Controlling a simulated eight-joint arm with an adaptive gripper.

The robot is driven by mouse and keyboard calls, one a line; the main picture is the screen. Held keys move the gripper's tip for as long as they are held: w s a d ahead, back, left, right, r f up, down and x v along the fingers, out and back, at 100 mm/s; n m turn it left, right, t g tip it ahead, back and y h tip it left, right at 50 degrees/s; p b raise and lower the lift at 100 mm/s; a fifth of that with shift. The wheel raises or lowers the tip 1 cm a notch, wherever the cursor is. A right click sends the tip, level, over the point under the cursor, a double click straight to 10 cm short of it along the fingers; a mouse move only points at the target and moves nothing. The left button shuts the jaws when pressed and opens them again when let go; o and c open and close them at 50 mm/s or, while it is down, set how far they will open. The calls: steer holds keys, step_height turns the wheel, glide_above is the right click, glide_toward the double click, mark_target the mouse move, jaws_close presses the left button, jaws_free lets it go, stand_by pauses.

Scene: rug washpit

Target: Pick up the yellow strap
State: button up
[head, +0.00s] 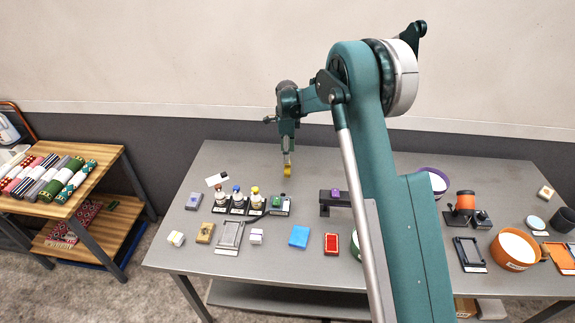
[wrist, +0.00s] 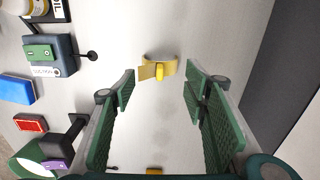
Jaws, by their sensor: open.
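The yellow strap (wrist: 157,70) is a small curved yellow band with a tab, on the grey table in the wrist view. In the head view a small yellow piece (head: 287,170) shows just below my fingertips, and it looks like the same strap. My gripper (wrist: 160,85) is open, with its green ribbed fingers on either side of the view and bare table between them. The strap lies ahead of the gap between the fingertips, apart from both fingers. In the head view my gripper (head: 287,155) points down above the back of the table.
Several bottles (head: 238,198) stand in black holders left of my gripper. A black stand with a purple block (head: 336,193) is to the right. A blue box (head: 299,236) and red box (head: 331,243) lie nearer the front. Table around the strap is clear; the dark wall (wrist: 276,75) is close behind.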

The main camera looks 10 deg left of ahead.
mark_target(288, 166)
steer(key=shift+d+f, duration=0.15)
steer(key=shift+f, duration=2.35)
steer(key=c, duration=0.9)
